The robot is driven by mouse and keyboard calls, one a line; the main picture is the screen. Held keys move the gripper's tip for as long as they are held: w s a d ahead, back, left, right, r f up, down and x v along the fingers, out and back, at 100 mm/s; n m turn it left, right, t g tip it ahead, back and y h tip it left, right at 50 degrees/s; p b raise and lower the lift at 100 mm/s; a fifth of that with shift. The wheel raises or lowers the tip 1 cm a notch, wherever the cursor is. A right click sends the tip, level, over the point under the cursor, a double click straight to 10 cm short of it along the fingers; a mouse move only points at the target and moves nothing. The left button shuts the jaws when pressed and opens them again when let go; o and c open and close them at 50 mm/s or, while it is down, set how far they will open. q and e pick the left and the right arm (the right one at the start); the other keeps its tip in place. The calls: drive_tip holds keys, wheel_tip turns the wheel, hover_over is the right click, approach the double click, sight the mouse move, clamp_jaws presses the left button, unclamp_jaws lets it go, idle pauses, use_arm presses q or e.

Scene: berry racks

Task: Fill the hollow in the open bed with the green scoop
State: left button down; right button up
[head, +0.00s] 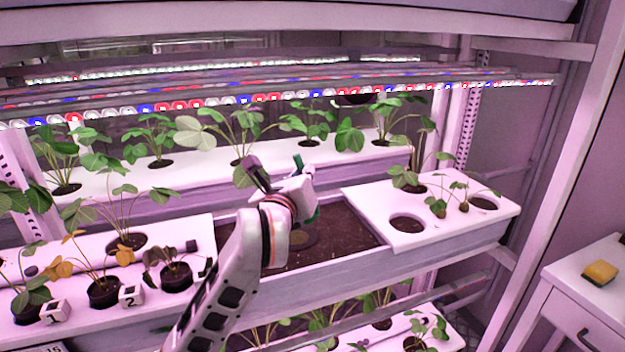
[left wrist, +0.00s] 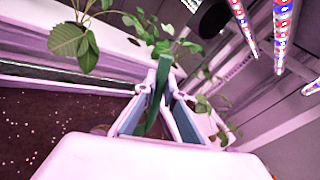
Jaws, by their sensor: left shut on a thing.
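My left gripper (head: 288,186) is over the open bed (head: 345,238), a trough of dark soil between two white lids. It is shut on the green scoop (left wrist: 157,95), which stands between the two fingers in the left wrist view. In the head view only slivers of the scoop show beside the gripper, and the gripper hides most of it. A round darker patch, seemingly the hollow (head: 302,238), lies in the soil just below the gripper, partly hidden by it. I cannot tell whether the scoop holds soil. My right gripper is not in view.
A white lid with holes (head: 450,205) and small plants covers the bed's right end. Potted plants and numbered blocks (head: 132,295) stand at the left. A planted row runs behind, under the light bars (head: 260,98). A yellow sponge (head: 600,273) lies on the right cabinet.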

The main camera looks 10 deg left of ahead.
use_arm(q)
drive_tip(key=w+a+f+n+g+h+b, duration=0.1)
drive_tip(key=a+f+n+b, duration=0.4)
drive_tip(key=n, duration=0.5)
drive_tip(key=shift+a+f+h+b, duration=0.2)
drive_tip(key=shift+a+h+b, duration=0.8)
drive_tip(key=shift+a, duration=0.85)
drive_tip(key=shift+w, duration=0.1)
